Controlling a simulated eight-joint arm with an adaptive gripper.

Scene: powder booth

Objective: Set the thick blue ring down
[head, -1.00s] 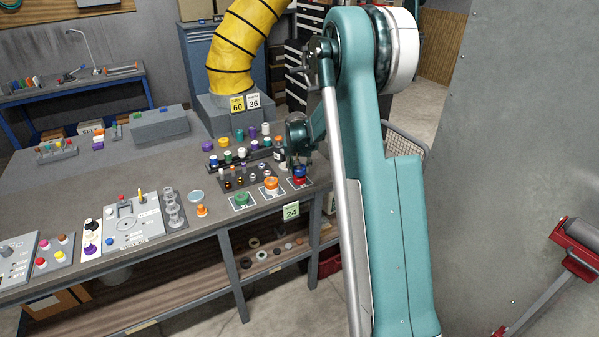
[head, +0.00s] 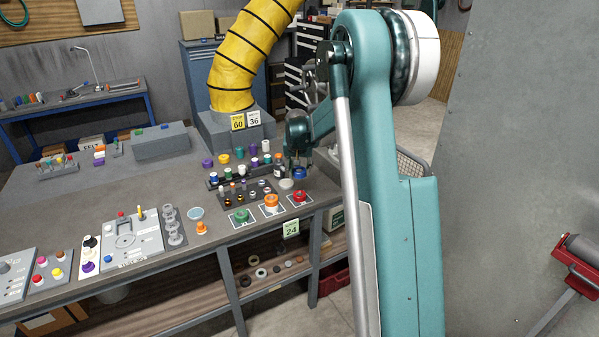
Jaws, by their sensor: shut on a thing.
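My gripper (head: 298,162) is above the back right part of the grey workbench, pointing down, a little behind and above the red ring. It is shut on a small blue piece, seemingly the thick blue ring (head: 299,168); it is small and partly hidden by the fingers. The red ring (head: 300,197) lies on the rightmost marked card at the bench's front edge. An orange ring (head: 271,201) and a green ring (head: 241,216) lie on the cards to its left. The held ring is apart from the red one.
A pale round disc (head: 286,184) lies just behind the cards. A dark rack (head: 233,194) of small parts and several coloured caps stand left of my gripper. The yellow hose (head: 245,65) rises behind. A grey panel (head: 530,130) stands at the right.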

